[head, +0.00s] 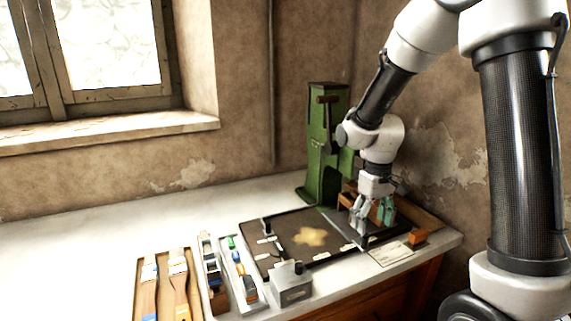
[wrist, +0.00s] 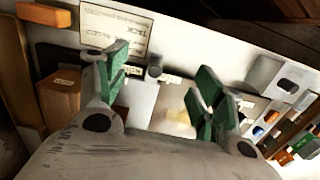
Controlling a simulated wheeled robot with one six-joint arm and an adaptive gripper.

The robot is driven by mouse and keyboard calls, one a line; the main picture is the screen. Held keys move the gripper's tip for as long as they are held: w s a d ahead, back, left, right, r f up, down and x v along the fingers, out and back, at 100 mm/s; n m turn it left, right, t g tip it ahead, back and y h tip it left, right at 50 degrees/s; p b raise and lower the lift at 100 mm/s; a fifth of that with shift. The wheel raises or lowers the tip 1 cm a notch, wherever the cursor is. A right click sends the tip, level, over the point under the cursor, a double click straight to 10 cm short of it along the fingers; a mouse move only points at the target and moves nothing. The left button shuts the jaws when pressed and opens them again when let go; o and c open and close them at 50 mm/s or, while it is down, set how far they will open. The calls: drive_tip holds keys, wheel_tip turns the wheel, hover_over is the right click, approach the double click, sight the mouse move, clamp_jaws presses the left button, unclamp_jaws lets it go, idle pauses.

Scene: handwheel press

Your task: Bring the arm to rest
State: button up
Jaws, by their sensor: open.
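My gripper (head: 374,212) is over the right part of the bench, in front of the green press (head: 323,150). It points down and its green-padded fingers are apart. In the wrist view my gripper (wrist: 160,85) shows a clear gap between its fingers, with nothing held. Below the gap lie a pale plate and part of the dark mat (head: 285,240). My arm reaches over from the right side. Part of the press is hidden behind my arm.
A grey box (head: 291,285) stands at the bench's front. Trays of small coloured items (head: 238,268) and brushes (head: 178,285) lie to the left. A paper card (head: 391,254) and an orange block (head: 417,237) lie at right. The bench's back left is clear.

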drive_tip(key=s+d+r+m+t, duration=0.1)
drive_tip(key=s+d+r+t, duration=0.1)
drive_tip(key=s+r, duration=0.7)
drive_tip(key=s+d+r+m+t, duration=0.2)
drive_tip(key=s+d+r, duration=0.3)
drive_tip(key=s+r, duration=0.4)
drive_tip(key=shift+s+t, duration=0.5)
drive_tip(key=shift+s, duration=0.5)
